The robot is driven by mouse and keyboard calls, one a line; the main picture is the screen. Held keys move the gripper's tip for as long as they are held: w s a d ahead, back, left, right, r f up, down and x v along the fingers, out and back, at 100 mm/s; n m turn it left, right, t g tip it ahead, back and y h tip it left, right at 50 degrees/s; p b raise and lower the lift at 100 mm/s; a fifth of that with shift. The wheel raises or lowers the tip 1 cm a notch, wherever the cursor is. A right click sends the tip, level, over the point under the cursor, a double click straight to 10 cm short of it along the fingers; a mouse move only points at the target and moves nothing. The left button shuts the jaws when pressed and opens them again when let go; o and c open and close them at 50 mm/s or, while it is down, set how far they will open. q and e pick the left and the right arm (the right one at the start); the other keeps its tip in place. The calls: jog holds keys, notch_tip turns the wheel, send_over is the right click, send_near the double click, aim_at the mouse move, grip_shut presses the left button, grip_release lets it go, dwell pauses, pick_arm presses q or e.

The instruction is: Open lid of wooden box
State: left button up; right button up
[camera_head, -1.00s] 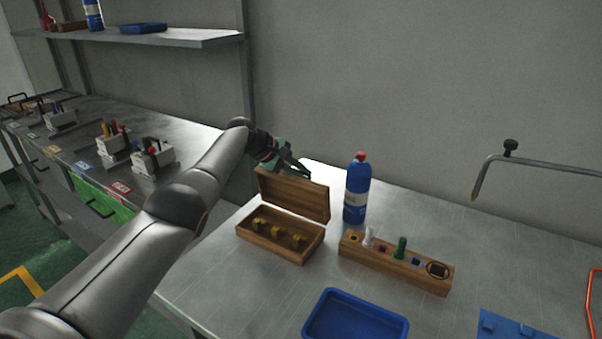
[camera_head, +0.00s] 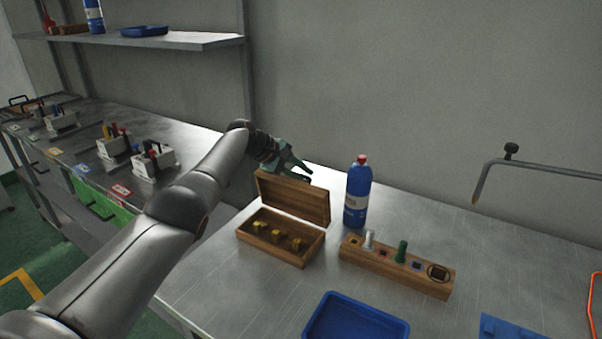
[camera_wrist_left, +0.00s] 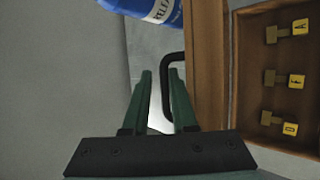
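The wooden box (camera_head: 272,254) stands on the metal table with its lid (camera_head: 292,197) raised upright along its back edge. Three yellow pieces (camera_head: 277,235) lie inside; in the left wrist view they carry letter tags (camera_wrist_left: 295,80). My left gripper (camera_head: 300,172) is just behind the top of the lid. A black handle (camera_wrist_left: 168,85) on the lid shows beside the right finger. I cannot tell whether they touch. My right gripper is not in view.
A blue bottle (camera_head: 357,192) stands close right of the lid. A wooden block with coloured pegs (camera_head: 400,268) and a blue tray (camera_head: 355,320) lie nearer the front. A bent metal pipe (camera_head: 540,166) overhangs the right side. The wall is behind.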

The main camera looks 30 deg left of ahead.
pick_arm(q)
jog(key=shift+d+f, duration=0.25)
jog(key=shift+f, duration=0.1)
jog(key=shift+s+a+r+p, duration=0.15)
jog(key=shift+a+r+p, duration=0.1)
jog(key=shift+r+p, duration=0.4)
jog(key=p+v, duration=0.1)
jog(key=v, duration=1.1)
jog(key=shift+a+f, duration=0.1)
jog(key=shift+a, duration=0.05)
jog(key=shift+c, duration=0.4)
